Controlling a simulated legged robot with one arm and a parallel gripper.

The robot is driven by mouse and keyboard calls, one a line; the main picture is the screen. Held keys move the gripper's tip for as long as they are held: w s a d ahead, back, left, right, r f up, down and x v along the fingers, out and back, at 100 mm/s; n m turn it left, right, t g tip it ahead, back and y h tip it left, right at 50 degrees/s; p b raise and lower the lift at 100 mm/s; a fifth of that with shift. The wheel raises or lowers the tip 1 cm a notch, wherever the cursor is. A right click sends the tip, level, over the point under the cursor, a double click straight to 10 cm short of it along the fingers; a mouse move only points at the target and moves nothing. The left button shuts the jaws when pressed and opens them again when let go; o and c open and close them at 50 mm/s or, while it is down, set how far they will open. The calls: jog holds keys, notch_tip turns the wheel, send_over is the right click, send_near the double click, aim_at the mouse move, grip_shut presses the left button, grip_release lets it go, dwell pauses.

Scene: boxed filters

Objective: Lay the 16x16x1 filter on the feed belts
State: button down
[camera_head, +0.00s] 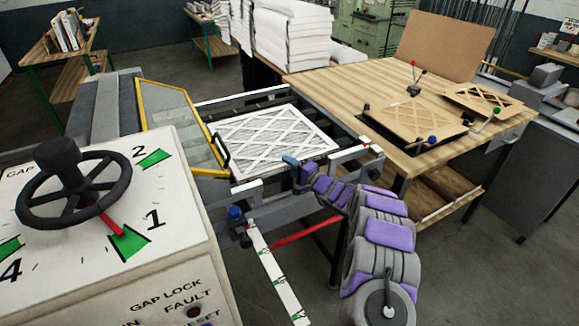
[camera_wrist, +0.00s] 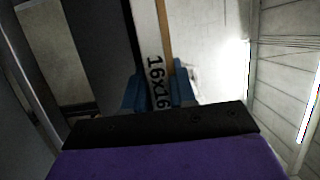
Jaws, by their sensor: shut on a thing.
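The 16x16x1 filter (camera_head: 272,140) is a flat white pleated panel with a crossed lattice face. In the head view it lies roughly level over the feed belts (camera_head: 262,101); I cannot tell whether its whole underside touches them. My gripper (camera_head: 291,161) is at the filter's near right edge, with blue fingers shut on it. In the wrist view the filter's white edge (camera_wrist: 150,40), printed "16x16", runs between the blue fingers of my gripper (camera_wrist: 160,92). The finger contact is partly hidden by the black wrist part.
A yellow-framed guard (camera_head: 165,110) stands left of the filter. A panel with a black handwheel (camera_head: 73,190) and dial is at the near left. A wooden table (camera_head: 340,85) with lattice boards (camera_head: 415,118) is at the right. A white stack (camera_head: 292,38) stands behind.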

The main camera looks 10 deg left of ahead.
jog(key=shift+s+d+f, duration=0.1)
jog(key=shift+d+f, duration=0.05)
jog(key=shift+f, duration=0.25)
jog(key=c, duration=1.4)
grip_release()
jog(key=shift+o, duration=1)
jog(key=shift+f, duration=0.15)
jog(key=shift+d+r+p, duration=0.1)
jog(key=shift+r+p, duration=0.35)
jog(key=shift+p, duration=0.15)
jog(key=shift+s+d+r, duration=0.1)
jog(key=shift+d+r, duration=0.05)
jog(key=shift+d, duration=0.05)
jog(key=p+v, duration=0.1)
jog(key=v, duration=1)
jog(key=shift+s+r+p, duration=0.15)
jog(key=shift+r+p, duration=0.15)
jog(key=shift+p, duration=0.05)
jog(key=shift+d, duration=0.1)
